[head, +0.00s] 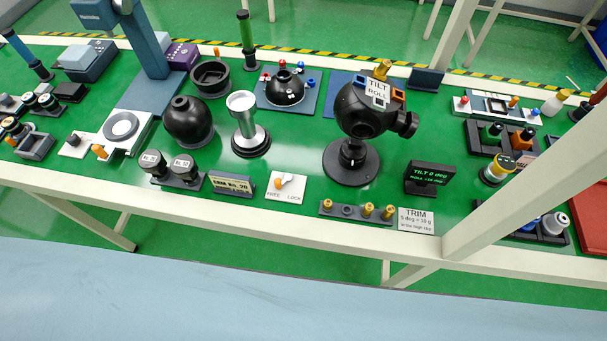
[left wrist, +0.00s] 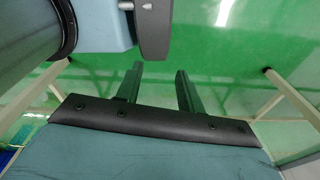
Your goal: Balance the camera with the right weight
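The black ball-shaped camera (head: 362,112) sits on a round black stand (head: 351,163), with a "TILT ROLL" tag on it. It looks tipped over sideways. A brass piece (head: 382,69) stands at its top. A dark rack (head: 346,211) in front holds brass weights (head: 368,209), and one place looks empty. A "TRIM" card (head: 416,221) reads 5 deg = 10 g. A small display (head: 430,175) reads TILT 0 deg; its roll line is too small to read surely. My left gripper (left wrist: 159,70) is open and empty above the floor, away from the table. My right gripper is not in view.
A silver pedestal (head: 246,125), a black ball (head: 188,122) and a number sign (head: 232,185) stand further left. A white post (head: 520,170) crosses the right side. The table's front rail (head: 250,217) is bare.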

